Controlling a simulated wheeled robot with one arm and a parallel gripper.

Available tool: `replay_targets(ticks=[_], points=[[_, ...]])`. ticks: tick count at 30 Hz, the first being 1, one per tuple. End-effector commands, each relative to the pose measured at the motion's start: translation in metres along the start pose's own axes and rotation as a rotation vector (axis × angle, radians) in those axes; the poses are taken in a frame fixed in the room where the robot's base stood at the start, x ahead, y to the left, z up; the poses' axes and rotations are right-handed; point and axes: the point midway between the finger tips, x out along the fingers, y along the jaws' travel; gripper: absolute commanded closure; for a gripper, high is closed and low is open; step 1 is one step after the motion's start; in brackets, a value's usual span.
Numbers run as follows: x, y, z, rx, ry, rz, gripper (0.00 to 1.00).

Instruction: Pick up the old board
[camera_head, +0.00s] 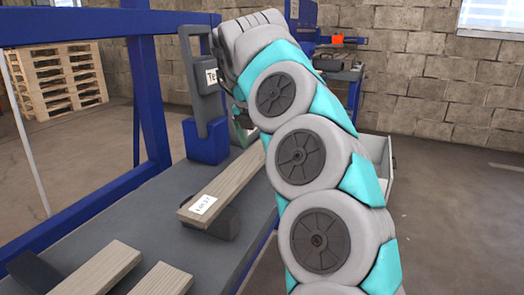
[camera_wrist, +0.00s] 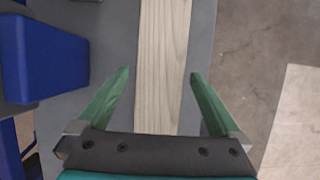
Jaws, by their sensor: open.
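A pale wooden board (camera_head: 225,190) with a white label at its near end lies on a dark support on the grey table. The label is too small to read, so I cannot tell whether it names the old board. My gripper (camera_wrist: 159,72) is open, its two green fingers spread on either side of a wooden board (camera_wrist: 162,50), with gaps on both sides. This looks like the same labelled board, seen near its far end. In the head view my arm hides most of the gripper and the board's far end.
Two more board ends (camera_head: 105,268) (camera_head: 165,281) show at the table's front edge. A blue frame (camera_head: 150,110) stands at left, and a blue block with a grey post (camera_head: 207,140) stands close beside the gripper. Stacked pallets (camera_head: 55,80) are behind. Open floor lies right.

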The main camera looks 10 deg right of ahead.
Motion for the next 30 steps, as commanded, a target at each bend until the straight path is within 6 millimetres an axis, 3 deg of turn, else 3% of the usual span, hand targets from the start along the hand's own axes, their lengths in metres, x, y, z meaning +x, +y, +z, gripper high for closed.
replay_targets(ticks=[5,30], points=[[-0.0001,0.0000,0.0002,0.000,-0.001,0.000,0.00],[-0.0004,0.0002,0.0005,0.000,-0.001,0.000,0.94]])
